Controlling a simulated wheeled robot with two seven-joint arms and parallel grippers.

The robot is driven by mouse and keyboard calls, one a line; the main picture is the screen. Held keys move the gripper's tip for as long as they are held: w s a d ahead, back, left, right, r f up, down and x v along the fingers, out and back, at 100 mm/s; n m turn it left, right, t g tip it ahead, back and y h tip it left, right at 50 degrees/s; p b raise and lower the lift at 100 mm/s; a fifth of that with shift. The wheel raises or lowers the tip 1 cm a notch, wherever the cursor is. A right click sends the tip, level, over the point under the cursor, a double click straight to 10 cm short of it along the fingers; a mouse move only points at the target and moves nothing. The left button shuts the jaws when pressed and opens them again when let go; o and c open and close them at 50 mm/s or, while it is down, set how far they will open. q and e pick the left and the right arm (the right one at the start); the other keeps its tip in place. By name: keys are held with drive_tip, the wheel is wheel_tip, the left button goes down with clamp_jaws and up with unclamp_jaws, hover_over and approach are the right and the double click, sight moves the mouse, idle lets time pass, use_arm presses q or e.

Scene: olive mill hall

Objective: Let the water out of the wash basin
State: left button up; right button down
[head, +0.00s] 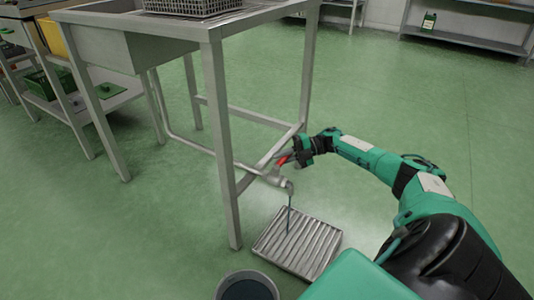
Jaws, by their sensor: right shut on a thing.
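The steel wash basin (120,45) is set in a steel stand at the upper left; its inside is mostly hidden. A drain pipe (222,157) runs low under the stand to a valve with a downturned spout (288,186). The valve's red lever (282,160) shows just left of my right gripper (293,155), which is shut on it. A thin dark blue-green stream (289,215) hangs from the spout down to the floor grate (298,245). My left gripper is not in view.
A grey bucket (222,287) with a dark inside stands at the bottom, beside the grate. A wire basket (190,5) sits on the stand's top. A side table with a green crate (48,83) is at left. Open green floor lies to the right, with a shelf (470,38) behind.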

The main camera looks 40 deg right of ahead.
drive_tip(key=shift+w+d+r, duration=0.15)
drive_tip(key=shift+d+r, duration=0.05)
drive_tip(key=shift+d, duration=0.05)
drive_tip(key=c, duration=1.8)
unclamp_jaws()
drive_tip(key=shift+c, duration=0.2)
drive_tip(key=shift+o, duration=0.7)
drive_tip(key=shift+w+a+f, duration=0.15)
drive_tip(key=p+v, duration=0.1)
drive_tip(key=v, duration=1.2)
drive_tip(key=shift+d, duration=0.4)
